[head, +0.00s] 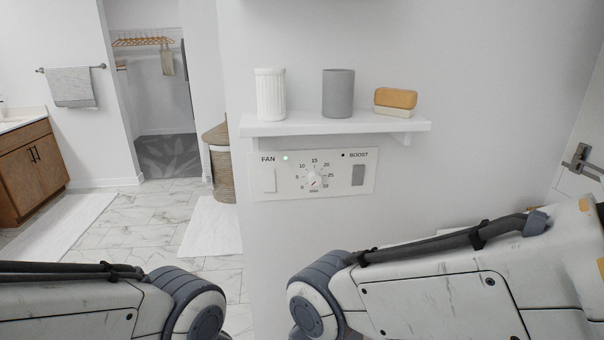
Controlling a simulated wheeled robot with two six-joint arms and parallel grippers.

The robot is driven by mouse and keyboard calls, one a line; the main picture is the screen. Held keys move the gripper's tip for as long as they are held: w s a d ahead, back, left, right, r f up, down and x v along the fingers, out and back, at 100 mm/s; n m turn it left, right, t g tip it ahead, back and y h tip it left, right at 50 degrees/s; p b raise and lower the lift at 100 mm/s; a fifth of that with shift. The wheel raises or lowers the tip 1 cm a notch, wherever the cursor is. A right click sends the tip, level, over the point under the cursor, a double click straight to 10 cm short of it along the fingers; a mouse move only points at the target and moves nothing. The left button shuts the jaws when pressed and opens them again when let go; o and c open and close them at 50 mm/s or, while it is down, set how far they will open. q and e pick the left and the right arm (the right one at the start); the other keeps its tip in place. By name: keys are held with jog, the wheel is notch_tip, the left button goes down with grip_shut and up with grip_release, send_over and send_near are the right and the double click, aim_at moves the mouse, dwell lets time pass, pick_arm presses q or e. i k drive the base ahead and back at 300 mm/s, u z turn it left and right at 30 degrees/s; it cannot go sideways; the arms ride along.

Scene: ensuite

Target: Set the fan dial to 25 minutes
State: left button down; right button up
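The fan dial (314,181) is a small white knob with a red mark, in the middle of a white wall panel (341,187). Numbers ring it, with 15 at the top, 25 at the right and 30 at the lower right. The red mark is too small to tell which number it points at. A green light (285,158) is lit beside the word FAN, above a white switch (269,180). A grey switch (358,175) sits under BOOST. Both my arms show low in the head view, but neither gripper is in view. Nothing visible touches the dial.
A white shelf (330,126) juts out just above the panel. It holds a white ribbed cup (270,95), a grey cup (338,94) and a soap-like block (396,97). A wicker basket (221,170) stands left of the wall edge. A door handle (580,160) is at the right.

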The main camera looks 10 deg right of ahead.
aim_at(315, 177)
jog(key=u, duration=1.55)
jog(key=i, duration=0.55)
jog(key=z, duration=2.75)
